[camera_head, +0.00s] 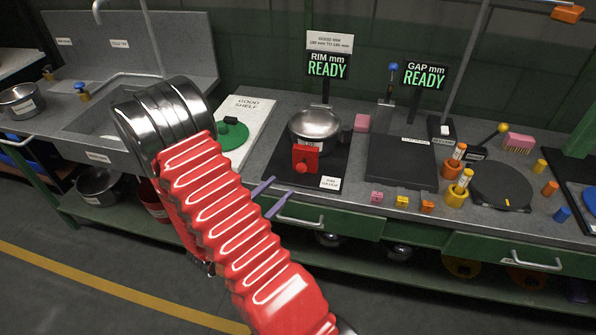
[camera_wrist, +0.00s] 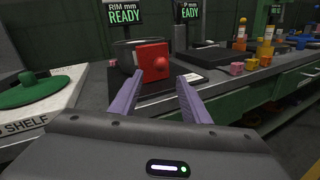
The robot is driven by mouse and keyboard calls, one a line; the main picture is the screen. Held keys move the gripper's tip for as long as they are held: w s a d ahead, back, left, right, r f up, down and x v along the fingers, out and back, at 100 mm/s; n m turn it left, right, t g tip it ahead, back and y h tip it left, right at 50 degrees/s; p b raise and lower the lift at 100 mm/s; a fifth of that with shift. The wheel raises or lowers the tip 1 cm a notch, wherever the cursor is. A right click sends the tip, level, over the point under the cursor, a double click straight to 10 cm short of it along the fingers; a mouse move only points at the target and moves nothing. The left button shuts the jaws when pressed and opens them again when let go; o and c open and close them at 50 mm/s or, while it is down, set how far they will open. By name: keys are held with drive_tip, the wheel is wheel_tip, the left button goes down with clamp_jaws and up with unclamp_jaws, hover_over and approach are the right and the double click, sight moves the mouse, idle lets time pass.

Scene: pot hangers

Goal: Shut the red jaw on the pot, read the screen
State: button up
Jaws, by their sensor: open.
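A silver pot (camera_head: 316,127) stands on the black rim gauge (camera_head: 326,170) on the bench. The rim screen (camera_head: 327,66) above reads "RIM mm READY". In the wrist view the red jaw (camera_wrist: 153,60) shows in front of the pot (camera_wrist: 125,56), and the screen (camera_wrist: 124,12) reads READY. My gripper (camera_wrist: 156,96) is open and empty, its two purple fingers pointing toward the jaw, a little short of it.
A second screen (camera_head: 424,76) reads "GAP mm READY" behind a dark plate (camera_head: 402,162). The good shelf with a green lid (camera_head: 232,134) lies left of the gauge. Small coloured blocks (camera_head: 402,201) line the bench front. A sink (camera_head: 100,107) is at far left.

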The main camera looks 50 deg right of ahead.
sight(303, 165)
drive_tip(key=d, duration=1)
drive_tip(key=shift+a, duration=0.1)
drive_tip(key=shift+c, duration=0.4)
